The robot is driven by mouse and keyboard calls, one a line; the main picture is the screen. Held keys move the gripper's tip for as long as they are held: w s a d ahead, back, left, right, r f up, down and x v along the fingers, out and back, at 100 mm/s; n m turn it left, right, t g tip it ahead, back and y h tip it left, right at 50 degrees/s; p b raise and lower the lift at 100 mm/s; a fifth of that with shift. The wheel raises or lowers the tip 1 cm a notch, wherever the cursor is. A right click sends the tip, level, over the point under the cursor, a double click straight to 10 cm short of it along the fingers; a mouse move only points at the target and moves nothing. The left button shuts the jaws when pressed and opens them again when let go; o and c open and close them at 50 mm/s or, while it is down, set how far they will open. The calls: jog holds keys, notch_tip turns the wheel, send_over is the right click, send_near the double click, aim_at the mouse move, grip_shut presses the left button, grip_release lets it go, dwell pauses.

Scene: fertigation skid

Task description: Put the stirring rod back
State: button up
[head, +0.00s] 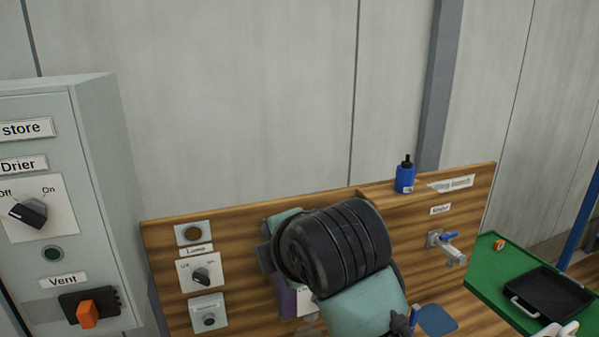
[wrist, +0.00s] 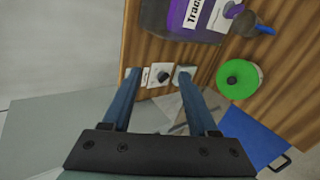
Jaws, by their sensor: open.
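I cannot make out the stirring rod in either view. My gripper (wrist: 157,76) shows in the wrist view as two long blue fingers, spread apart with nothing between them. Beyond the fingertips is the wooden panel (wrist: 135,50) with a small switch plate (wrist: 158,75). In the head view my dark arm link covers the middle of the wooden panel (head: 240,240), and my fingers cannot be made out there. Some thin grey shapes below the fingers in the wrist view are too unclear to name.
A purple labelled container (wrist: 200,17) and a green round thing (wrist: 238,80) are near the fingers. A blue tray-like thing (wrist: 254,138) is at lower right. A grey cabinet (head: 95,150), blue bottle (head: 405,178), tap (head: 447,246) and black tray (head: 548,296) surround the panel.

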jog(key=s+a+r+m+t+y, duration=0.1)
jog(key=a+r+m+t, duration=0.15)
jog(key=r, duration=0.35)
jog(key=a+r+m+t+y, duration=0.1)
jog(key=a+r+m+t, duration=0.15)
jog(key=r, duration=0.35)
jog(key=s+d+r+m+t+h, duration=0.3)
jog(key=s+r+m+t, duration=0.3)
jog(key=s+r+m, duration=0.2)
jog(key=s+d+r+m+t+h, duration=0.3)
jog(key=s+d+r+m+t, duration=0.2)
jog(key=s+r+m, duration=0.3)
jog(key=r+m+t, duration=0.1)
jog(key=m, duration=0.1)
jog(key=shift+s+d+r+m, duration=0.15)
jog(key=shift+s+r+m, duration=0.1)
jog(key=shift+r+m, duration=0.15)
notch_tip(320, 180, down, 6)
jog(key=b, duration=0.5)
jog(key=shift+w+r, duration=0.1)
jog(key=shift+r, duration=0.1)
